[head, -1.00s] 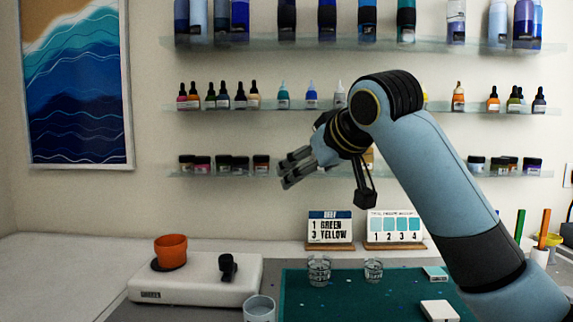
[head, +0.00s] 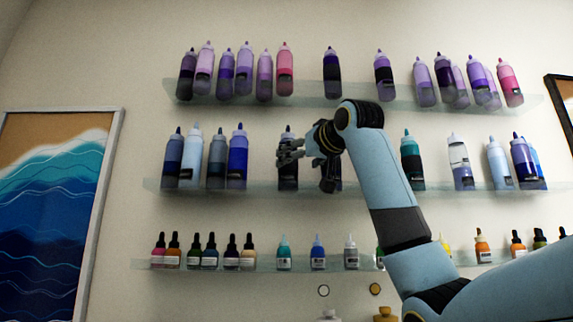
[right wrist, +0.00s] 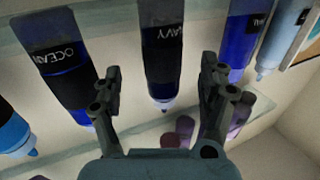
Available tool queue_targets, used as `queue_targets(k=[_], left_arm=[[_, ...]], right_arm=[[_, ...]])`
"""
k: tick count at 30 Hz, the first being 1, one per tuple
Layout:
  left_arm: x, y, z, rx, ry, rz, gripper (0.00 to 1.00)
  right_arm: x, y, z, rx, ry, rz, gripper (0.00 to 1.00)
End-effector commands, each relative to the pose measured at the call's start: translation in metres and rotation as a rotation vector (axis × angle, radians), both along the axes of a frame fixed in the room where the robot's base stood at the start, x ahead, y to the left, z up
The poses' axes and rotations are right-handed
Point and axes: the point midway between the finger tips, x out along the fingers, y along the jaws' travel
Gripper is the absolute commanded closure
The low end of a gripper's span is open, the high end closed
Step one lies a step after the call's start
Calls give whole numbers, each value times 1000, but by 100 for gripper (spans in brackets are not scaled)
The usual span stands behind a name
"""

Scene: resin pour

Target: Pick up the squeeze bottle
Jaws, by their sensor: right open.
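Squeeze bottles stand in rows on the wall shelves. A dark squeeze bottle (head: 288,179) on the middle shelf is partly hidden behind my right gripper (head: 290,152) in the head view. In the right wrist view a dark bottle labelled NAVY (right wrist: 162,60) appears upside down between the two spread fingers of my right gripper (right wrist: 161,68). The fingers are open, with a gap on each side of the bottle; I see no contact. A bottle labelled OCEAN (right wrist: 62,65) is beside it, near the left finger. My left gripper is not in view.
A blue bottle (right wrist: 238,42) is near the right finger in the wrist view. The middle glass shelf (head: 265,189) holds several other bottles. Purple and pink bottles stand on the upper shelf (head: 310,91). Small dropper bottles line the lower shelf (head: 215,266).

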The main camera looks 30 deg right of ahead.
Motion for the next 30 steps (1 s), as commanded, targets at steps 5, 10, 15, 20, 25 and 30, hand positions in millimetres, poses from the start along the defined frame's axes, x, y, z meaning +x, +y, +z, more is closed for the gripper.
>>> queue_targets(k=[5, 10, 15, 20, 25, 30], left_arm=[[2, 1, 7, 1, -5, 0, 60], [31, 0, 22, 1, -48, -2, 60], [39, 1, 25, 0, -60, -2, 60], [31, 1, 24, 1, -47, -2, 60], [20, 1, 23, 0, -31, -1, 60], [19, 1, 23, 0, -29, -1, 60]], right_arm=[[15, -1, 3, 1, 2, 1, 24], [42, -1, 9, 1, 3, 1, 24], [58, -4, 7, -2, 1, 0, 24], [59, -5, 6, -2, 0, 0, 24], [59, -5, 6, -2, 1, 0, 38], [59, -5, 6, -2, 1, 0, 60]])
